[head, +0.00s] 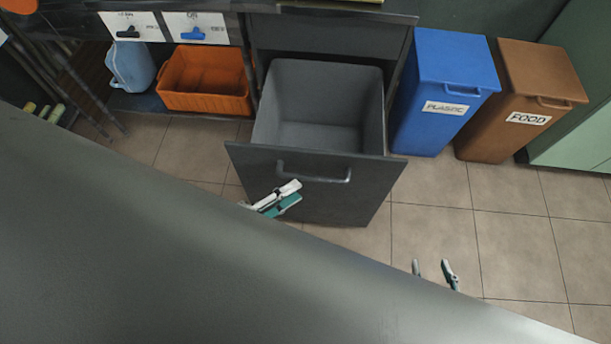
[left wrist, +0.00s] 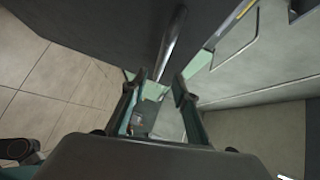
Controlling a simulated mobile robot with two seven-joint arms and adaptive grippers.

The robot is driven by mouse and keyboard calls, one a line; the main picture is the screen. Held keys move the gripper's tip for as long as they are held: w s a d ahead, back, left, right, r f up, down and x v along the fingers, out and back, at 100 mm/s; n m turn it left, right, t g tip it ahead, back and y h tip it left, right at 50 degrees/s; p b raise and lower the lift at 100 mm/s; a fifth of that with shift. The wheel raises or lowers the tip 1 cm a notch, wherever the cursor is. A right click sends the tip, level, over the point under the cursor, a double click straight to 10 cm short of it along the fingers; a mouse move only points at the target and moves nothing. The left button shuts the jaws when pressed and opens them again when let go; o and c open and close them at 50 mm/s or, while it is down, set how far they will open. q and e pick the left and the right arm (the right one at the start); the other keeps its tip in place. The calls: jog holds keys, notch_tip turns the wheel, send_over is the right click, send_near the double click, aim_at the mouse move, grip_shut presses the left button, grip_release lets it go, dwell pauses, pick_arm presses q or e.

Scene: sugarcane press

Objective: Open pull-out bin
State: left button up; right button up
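The pull-out bin is slid out from under the counter, with its dark front panel (head: 350,205) facing me and a grey bin (head: 315,100) open at the top behind it. A bar handle (head: 325,179) runs across the front panel. My left gripper (head: 292,194) is close to the left end of the handle, its fingers apart. In the left wrist view, the handle (left wrist: 172,40) lies ahead of my left gripper's parted fingers (left wrist: 157,90); I cannot tell whether they touch it. My right gripper (head: 433,268) is open and empty above the floor at the lower right.
A blue plastic bin (head: 430,125) and a brown food bin (head: 500,135) stand right of the drawer. An orange crate (head: 205,103) and a light blue jug (head: 130,65) sit on the shelf at left. Tiled floor (head: 520,245) is clear at lower right. My grey body hides the lower left.

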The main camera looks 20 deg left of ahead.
pick_arm(q)
jog(key=v, duration=0.3)
jog(key=shift+s+a, duration=0.15)
jog(key=shift+s, duration=0.2)
jog(key=shift+r, duration=0.1)
